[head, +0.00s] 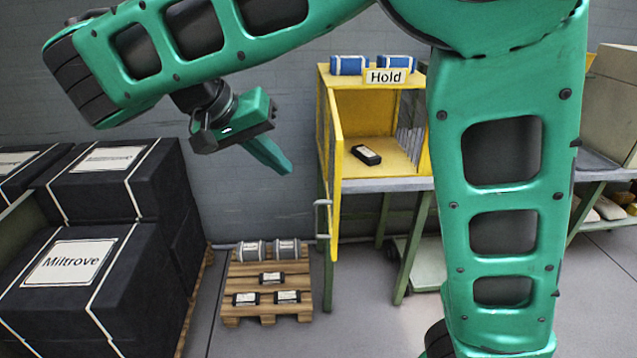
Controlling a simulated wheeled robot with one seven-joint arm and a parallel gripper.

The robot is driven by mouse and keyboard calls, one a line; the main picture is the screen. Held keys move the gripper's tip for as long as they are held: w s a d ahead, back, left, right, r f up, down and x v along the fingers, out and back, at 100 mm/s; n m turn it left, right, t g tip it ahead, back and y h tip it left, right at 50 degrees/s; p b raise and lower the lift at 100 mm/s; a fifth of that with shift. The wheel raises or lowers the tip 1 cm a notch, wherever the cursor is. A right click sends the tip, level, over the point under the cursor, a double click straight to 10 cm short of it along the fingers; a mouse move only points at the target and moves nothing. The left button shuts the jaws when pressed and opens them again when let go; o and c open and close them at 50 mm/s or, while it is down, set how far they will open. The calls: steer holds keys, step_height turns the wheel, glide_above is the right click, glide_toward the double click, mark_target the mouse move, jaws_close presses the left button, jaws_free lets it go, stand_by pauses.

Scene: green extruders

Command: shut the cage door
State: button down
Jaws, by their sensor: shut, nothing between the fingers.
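The yellow cage (378,106), with a "Hold" sign (387,76) on its top edge, stands on a green-legged stand. Its yellow door (336,165) hangs open on the left side, swung out toward me and seen nearly edge-on. A grey handle (323,203) shows low on the door. A black box with a white label (366,155) lies on the cage floor. My gripper (285,167) is shut and empty, in the air to the left of the door and apart from it.
Large black wrapped stacks (80,262) fill the left. A low wooden pallet (267,301) carries several small packs on the floor below my gripper. Blue packs (349,65) sit on the cage top. A bench (606,170) stands at the right. Floor in front of the cage is clear.

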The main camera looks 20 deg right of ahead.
steer(key=d+f, duration=0.7)
steer(key=d, duration=0.1)
steer(key=shift+d, duration=0.35)
stand_by(0.4)
